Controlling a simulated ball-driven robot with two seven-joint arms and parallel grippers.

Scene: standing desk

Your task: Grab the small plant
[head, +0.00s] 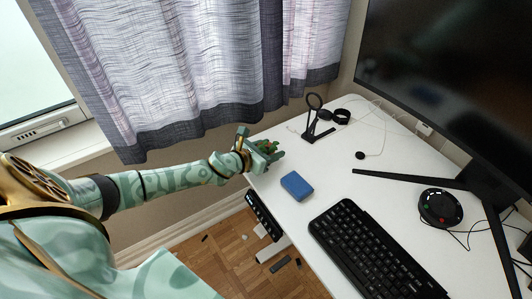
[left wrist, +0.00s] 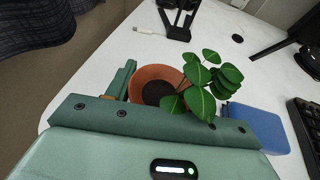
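The small plant stands on the white desk near its left edge, with round green leaves (left wrist: 212,80) in a terracotta pot (left wrist: 150,74) with dark soil. In the head view its leaves (head: 269,146) are partly hidden by my left gripper (head: 258,146). In the left wrist view the left gripper (left wrist: 160,98) has its fingers spread wide. One finger shows close beside the pot's left side; the other is hidden behind the leaves. I cannot tell whether a finger touches the pot. My right gripper is not in view.
A blue box (head: 297,186) lies just right of the plant, close to the leaves. A black keyboard (head: 372,250), a black stand (head: 316,122), a monitor (head: 450,80) and a round black device (head: 440,207) are also on the desk (head: 340,178). Curtains (head: 200,70) hang behind.

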